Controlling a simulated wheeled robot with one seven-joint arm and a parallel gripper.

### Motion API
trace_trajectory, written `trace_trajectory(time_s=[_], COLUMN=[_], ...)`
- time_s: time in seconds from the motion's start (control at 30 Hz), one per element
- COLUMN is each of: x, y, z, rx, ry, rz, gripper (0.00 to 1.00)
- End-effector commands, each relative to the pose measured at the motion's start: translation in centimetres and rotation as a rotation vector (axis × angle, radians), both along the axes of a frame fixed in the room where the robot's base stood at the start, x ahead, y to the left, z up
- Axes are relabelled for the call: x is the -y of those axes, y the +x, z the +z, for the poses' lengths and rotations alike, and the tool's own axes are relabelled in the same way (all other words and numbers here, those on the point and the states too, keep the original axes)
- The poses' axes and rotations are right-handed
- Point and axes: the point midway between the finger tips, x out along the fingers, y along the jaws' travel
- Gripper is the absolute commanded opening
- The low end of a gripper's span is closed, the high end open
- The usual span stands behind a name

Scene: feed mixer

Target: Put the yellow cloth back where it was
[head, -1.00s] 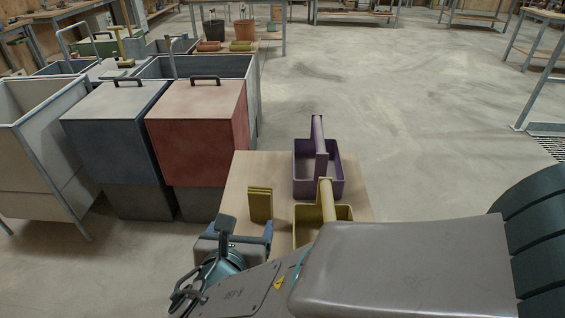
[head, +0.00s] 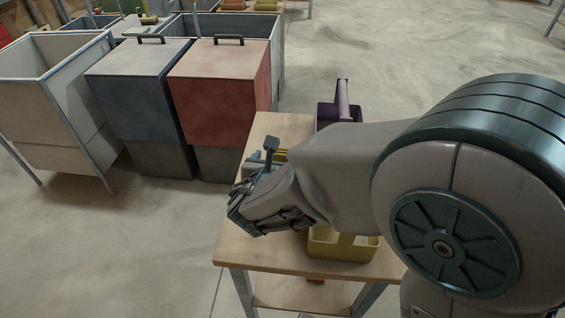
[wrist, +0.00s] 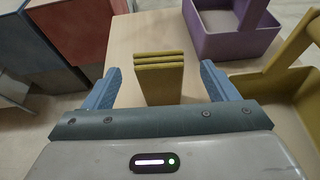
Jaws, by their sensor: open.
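The yellow cloth (wrist: 159,76) is a folded, layered mustard-yellow block standing on the wooden table in the wrist view. My gripper (wrist: 160,84) is open, with one blue finger to the left of the cloth and the other to its right. Neither finger appears to touch it.
A purple carrier (wrist: 232,36) stands right of the cloth, with a yellow carrier (wrist: 275,87) nearer. The wooden table (head: 265,262) has bare surface at its front left. Lidded blue (head: 140,85) and red (head: 222,85) bins stand left of it. Open floor lies beyond.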

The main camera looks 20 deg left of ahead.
Motion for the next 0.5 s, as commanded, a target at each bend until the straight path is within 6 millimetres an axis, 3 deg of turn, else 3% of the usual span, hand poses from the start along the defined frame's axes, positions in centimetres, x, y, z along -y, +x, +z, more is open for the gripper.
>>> trace_trajectory(time_s=[0.13,0.37,0.5], x=[-0.42,-0.47,-0.46], y=[1.30,1.44,1.43], z=[-0.61,-0.62,-0.62], rx=[0.000,0.000,0.000], ry=[-0.001,0.001,0.001], rz=[0.001,0.002,0.002], gripper=[0.80,0.80,0.47])
